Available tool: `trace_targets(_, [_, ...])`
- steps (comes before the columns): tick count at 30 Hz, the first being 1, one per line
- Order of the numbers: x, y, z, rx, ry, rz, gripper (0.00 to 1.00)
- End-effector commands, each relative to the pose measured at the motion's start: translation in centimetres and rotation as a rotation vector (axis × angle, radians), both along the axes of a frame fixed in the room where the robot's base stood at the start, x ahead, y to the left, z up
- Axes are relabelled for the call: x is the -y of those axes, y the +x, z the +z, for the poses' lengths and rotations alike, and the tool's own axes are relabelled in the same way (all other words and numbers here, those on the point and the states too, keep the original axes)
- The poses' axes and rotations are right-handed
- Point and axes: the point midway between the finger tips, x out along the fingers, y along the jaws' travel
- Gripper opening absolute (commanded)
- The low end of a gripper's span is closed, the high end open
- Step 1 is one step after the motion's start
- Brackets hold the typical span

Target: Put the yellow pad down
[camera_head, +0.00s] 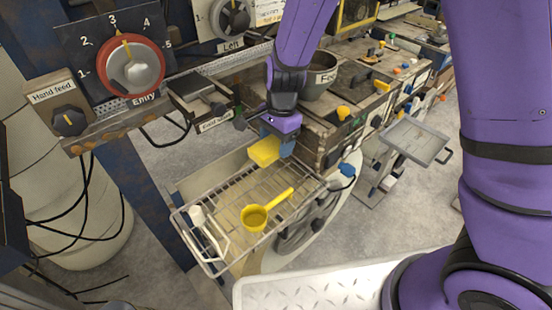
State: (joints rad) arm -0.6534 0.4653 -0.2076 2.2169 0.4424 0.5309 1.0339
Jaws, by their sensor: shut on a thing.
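The yellow pad (264,151) is a small yellow block in the middle of the view. My gripper (279,147), at the end of my purple arm, is shut on it. The pad appears over the back part of a wire rack tray (178,213). I cannot tell whether it touches the rack or hangs above it. The fingertips are partly hidden by the pad.
A yellow scoop (255,218) lies on the rack, its handle pointing right. A white-handled tool (207,232) lies at the rack's left end. A bench with a bowl (316,80) stands behind. A dial panel (130,66) is at upper left.

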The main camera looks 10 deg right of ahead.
Motion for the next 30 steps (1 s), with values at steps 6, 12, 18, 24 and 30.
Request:
trace_targets(6, [0.0,0.0,-2.4,0.0,0.0,0.0,0.25])
trace_targets(12, [0.0,0.0,-3.9,-0.002,0.0,-0.001,0.25])
trace_targets(18, [0.0,0.0,-6.4,-0.001,-0.001,-0.001,0.25])
trace_targets(24, [0.0,0.0,-6.5,0.001,0.001,0.001,0.25])
trace_targets(30, [0.0,0.0,-6.8,0.001,0.001,0.001,0.65])
